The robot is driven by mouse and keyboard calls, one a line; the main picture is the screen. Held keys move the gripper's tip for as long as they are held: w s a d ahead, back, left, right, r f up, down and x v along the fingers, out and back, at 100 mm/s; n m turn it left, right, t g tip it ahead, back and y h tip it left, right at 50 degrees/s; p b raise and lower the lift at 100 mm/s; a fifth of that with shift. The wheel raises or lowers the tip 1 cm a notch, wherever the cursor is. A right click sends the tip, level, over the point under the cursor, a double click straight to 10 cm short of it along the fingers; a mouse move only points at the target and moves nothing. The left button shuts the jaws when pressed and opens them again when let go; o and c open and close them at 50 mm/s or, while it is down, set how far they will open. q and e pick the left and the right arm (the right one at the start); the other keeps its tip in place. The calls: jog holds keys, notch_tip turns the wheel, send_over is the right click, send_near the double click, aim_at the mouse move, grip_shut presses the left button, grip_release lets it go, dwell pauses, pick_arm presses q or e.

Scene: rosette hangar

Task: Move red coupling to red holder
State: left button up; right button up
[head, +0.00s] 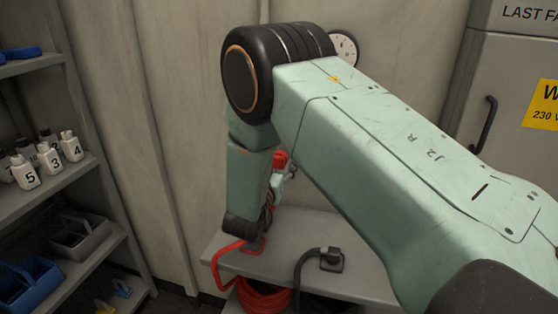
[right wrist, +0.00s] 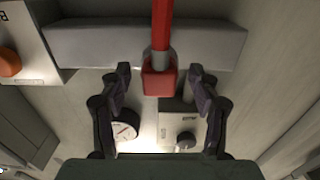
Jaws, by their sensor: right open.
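In the right wrist view a red hose runs down through a grey collar into a red block, which looks like the red coupling (right wrist: 160,82). My right gripper (right wrist: 160,76) is open, with one finger on each side of that block and visible gaps. In the head view my right arm bends down over the bench, and its fingertips are hidden. A red fitting (head: 279,158) shows behind my arm; I cannot tell if it is the red holder. A red hose (head: 232,246) meets a red piece on the bench. My left gripper is not seen.
The grey bench (head: 360,276) also carries a black hose (head: 304,262) with a dark end block. Coiled red hose (head: 262,297) lies below. Shelves with numbered bottles (head: 50,158) stand left, a grey cabinet (head: 510,80) right. A round gauge (head: 343,48) is on the wall.

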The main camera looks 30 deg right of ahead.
jog(key=shift+f, duration=0.1)
jog(key=shift+c, duration=0.2)
grip_shut()
dwell(0.7)
jog(key=shift+a, duration=0.1)
jog(key=shift+s+a, duration=0.55)
jog(key=shift+a, duration=0.05)
jog(key=shift+s+a+p, duration=0.1)
jog(key=shift+a+p, duration=0.05)
jog(key=shift+p, duration=0.2)
jog(key=shift+s+a, duration=0.1)
jog(key=shift+s, duration=0.05)
